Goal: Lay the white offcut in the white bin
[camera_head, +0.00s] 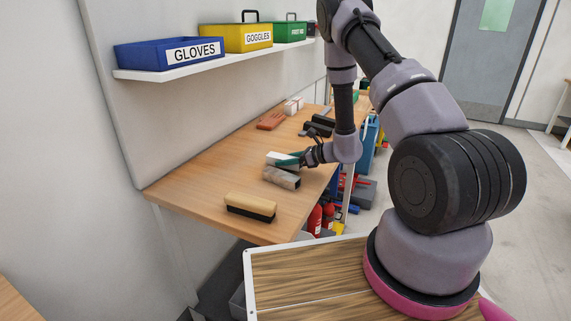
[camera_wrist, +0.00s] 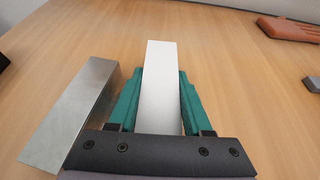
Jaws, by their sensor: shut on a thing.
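The white offcut (camera_wrist: 161,82) is a plain white block lying between the two green fingers of my gripper (camera_wrist: 160,100) in the wrist view. My gripper is shut on it, with a finger along each long side. In the head view the white offcut (camera_head: 280,157) shows at the workbench, partly hidden by my gripper (camera_head: 291,159). I cannot tell whether it touches the bench top. I do not make out a white bin in either view.
A grey metal block (camera_wrist: 75,112) lies close left of my gripper. A brush (camera_head: 250,206) lies at the bench's (camera_head: 205,170) near end. A shelf (camera_head: 200,66) holds labelled boxes above.

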